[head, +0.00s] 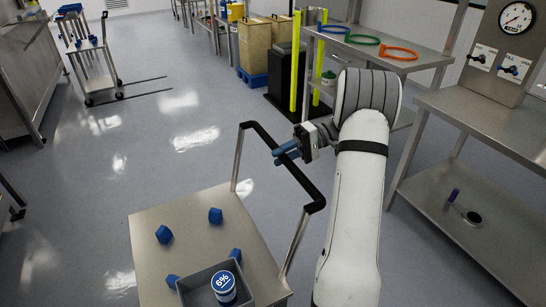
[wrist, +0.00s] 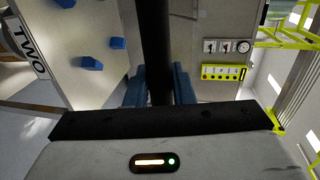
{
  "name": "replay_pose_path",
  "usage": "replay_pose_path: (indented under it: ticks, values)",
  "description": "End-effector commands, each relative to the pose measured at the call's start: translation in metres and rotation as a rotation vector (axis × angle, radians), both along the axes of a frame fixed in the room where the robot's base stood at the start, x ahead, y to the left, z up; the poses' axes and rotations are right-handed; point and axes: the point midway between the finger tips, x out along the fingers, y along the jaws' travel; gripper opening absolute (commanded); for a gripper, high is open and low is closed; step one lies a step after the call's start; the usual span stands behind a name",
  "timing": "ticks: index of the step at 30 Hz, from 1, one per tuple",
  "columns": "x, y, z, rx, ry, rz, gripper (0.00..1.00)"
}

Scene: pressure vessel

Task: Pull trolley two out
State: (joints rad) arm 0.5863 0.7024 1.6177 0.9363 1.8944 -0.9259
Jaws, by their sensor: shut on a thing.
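Trolley two (head: 185,210) stands at the bottom centre of the head view, with a steel top and a black push handle (head: 308,184) raised on two metal posts. Its "TWO" label (wrist: 27,50) shows in the wrist view. On its top are blue blocks (head: 215,215) and a grey bin (head: 198,281) holding a blue and white container marked 6% (head: 223,286). My gripper (head: 286,152) is shut on the handle with its blue fingers. In the wrist view the black bar (wrist: 155,35) runs between the fingers (wrist: 154,86). The trolley's wheels are hidden.
Another trolley (head: 85,45) with blue items stands at the far left. Steel benches stand on the left (head: 28,75) and right (head: 465,120). A table with coloured rings (head: 385,45) and yellow posts (head: 295,60) are ahead. The floor (head: 160,140) between is clear.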

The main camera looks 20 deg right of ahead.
Motion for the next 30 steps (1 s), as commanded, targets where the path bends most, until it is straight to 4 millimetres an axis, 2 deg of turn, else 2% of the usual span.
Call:
replay_pose_path:
  ticks: [11,12,18,26,30]
  values:
    - [0.000,-0.001,-0.002,-0.002,0.002,0.000,0.00]
    - [0.000,-0.001,-0.001,-0.002,0.002,0.000,0.25]
    - [0.000,-0.001,-0.001,-0.001,0.001,0.000,0.41]
    - [0.000,-0.002,0.000,-0.001,0.000,0.000,0.42]
    - [0.002,-0.016,0.002,-0.001,-0.001,-0.003,0.42]
